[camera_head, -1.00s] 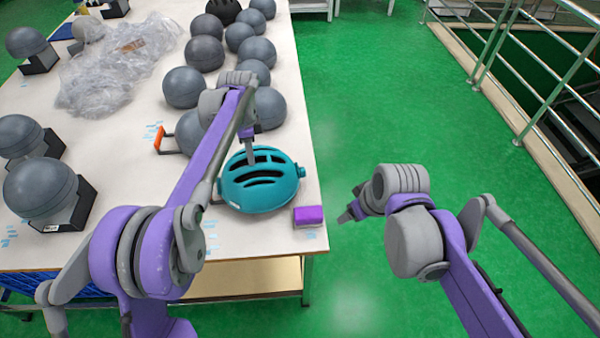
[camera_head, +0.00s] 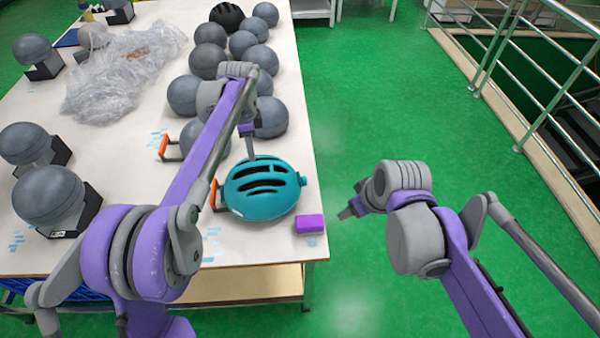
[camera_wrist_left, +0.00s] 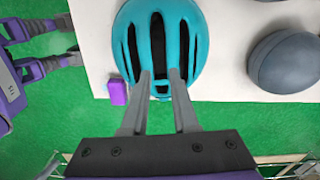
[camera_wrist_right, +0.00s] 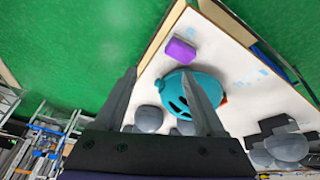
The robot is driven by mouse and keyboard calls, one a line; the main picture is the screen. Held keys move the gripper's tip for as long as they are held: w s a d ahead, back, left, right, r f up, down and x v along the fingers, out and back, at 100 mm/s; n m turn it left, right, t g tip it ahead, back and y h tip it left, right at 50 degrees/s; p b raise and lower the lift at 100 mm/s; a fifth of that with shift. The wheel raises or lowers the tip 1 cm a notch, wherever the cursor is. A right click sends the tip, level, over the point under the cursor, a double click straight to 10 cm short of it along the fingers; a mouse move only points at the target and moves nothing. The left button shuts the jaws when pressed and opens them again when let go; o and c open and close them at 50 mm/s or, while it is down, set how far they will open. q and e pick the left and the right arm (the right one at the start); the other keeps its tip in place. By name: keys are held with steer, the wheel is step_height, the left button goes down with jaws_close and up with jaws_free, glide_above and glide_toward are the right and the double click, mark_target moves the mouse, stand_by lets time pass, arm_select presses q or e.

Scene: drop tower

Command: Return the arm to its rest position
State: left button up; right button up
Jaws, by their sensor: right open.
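The teal helmet (camera_head: 262,192) with dark vents rests on the table near its right edge. It also shows in the left wrist view (camera_wrist_left: 185,30) and the right wrist view (camera_wrist_right: 178,92). My left gripper (camera_head: 251,156) points down at the helmet's far upper edge. In the left wrist view its fingers (camera_wrist_left: 160,73) are partly apart, with helmet surface showing between and beyond them. Whether they touch the helmet is unclear. My right gripper (camera_head: 348,210) is over the green floor, right of the table. In the right wrist view its fingers (camera_wrist_right: 158,72) are apart and empty.
A purple block (camera_head: 310,224) lies beside the helmet at the table corner. Several grey domes (camera_head: 190,95) and a clear plastic heap (camera_head: 120,78) are on the white table (camera_head: 110,165). Metal railings (camera_head: 510,75) stand at right. Green floor (camera_head: 395,90) lies between.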

arm_select(q)
steer(key=shift+s+r, duration=0.1)
steer(key=s+a+n+t, duration=0.1)
steer(key=s+a+n, duration=0.25)
steer(key=s, duration=0.35)
steer(key=s+a+r+n+t, duration=0.1)
steer(key=s+a+n+t, duration=0.1)
steer(key=s+n, duration=0.45)
steer(key=s+a+n+t, duration=0.1)
steer(key=s+a+n, duration=0.15)
steer(key=s, duration=0.65)
steer(key=s+a+f+n+t, duration=0.1)
steer(key=s+f+n, duration=0.3)
steer(key=s, duration=0.4)
steer(key=shift+a+f+t, duration=0.3)
steer(key=shift+f+t, duration=0.1)
steer(key=shift+f, duration=0.05)
arm_select(e)
steer(key=s+d+f+m+t+h, duration=0.1)
steer(key=s+f+m, duration=0.4)
steer(key=s, duration=0.3)
steer(key=shift+s+d+f+t, duration=0.2)
steer(key=shift+s+d+t, duration=0.1)
steer(key=shift+s, duration=0.1)
